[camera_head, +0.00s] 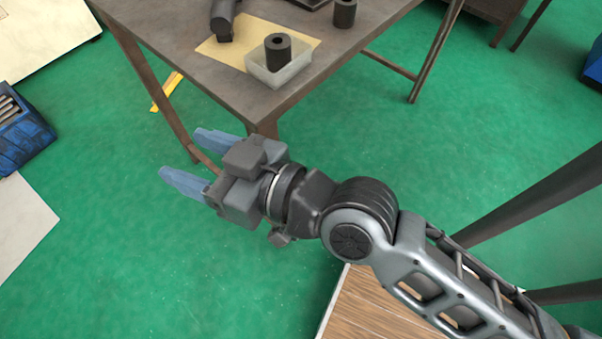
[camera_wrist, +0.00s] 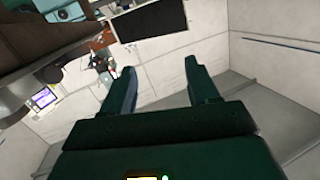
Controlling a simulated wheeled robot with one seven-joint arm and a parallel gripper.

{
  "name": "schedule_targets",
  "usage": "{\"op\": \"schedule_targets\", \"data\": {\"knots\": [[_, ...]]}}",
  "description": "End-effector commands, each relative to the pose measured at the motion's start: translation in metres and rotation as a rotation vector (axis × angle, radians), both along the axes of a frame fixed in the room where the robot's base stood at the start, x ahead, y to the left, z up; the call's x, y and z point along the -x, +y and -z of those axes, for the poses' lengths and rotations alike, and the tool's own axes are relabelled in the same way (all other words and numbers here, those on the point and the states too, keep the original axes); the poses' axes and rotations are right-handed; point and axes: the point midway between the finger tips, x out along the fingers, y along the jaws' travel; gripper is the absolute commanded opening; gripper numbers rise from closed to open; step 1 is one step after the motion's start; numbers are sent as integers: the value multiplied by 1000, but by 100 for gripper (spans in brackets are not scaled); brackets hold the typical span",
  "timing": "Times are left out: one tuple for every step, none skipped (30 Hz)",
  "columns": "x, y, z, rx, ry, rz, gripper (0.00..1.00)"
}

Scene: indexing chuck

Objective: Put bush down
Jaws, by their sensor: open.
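A dark hollow cylinder, seemingly the bush (camera_head: 278,50), stands upright in a small translucent tray (camera_head: 295,71) near the front corner of the metal table. A similar dark hollow cylinder (camera_head: 344,13) stands on the table farther back; I cannot tell for sure which is the task's bush. My gripper (camera_head: 185,160) is open and empty, with blue fingers pointing left, in front of the table and apart from the tray. In the wrist view my gripper (camera_wrist: 160,82) has its fingers spread with nothing between them.
A beige sheet (camera_head: 232,53) lies on the table, with a dark tool-like part (camera_head: 223,18) on it. A blue bin (camera_head: 22,130) with rods is at the left. A wooden surface (camera_head: 375,305) is below my arm. Green floor (camera_head: 130,245) is clear at the lower left.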

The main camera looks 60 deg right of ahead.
Motion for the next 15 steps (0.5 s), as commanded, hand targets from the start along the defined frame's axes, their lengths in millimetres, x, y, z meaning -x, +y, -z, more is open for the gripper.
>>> {"op": "schedule_targets", "data": {"knots": [[24,-1,15,-9,37,18,60],[36,-3,21,-11,51,31,60],[53,-6,28,-10,69,45,60],[66,-9,33,-9,82,55,60],[79,-12,37,-6,93,63,60],[96,-16,41,1,107,70,60],[109,-19,44,9,117,74,60],[121,-22,46,18,125,75,60],[137,-27,47,30,135,74,60],[149,-30,48,41,141,71,60],[159,-33,48,49,147,67,60],[172,-38,48,62,152,60,60],[180,-40,47,71,156,52,60],[188,-43,46,80,158,46,60],[197,-46,45,89,161,37,60]]}}
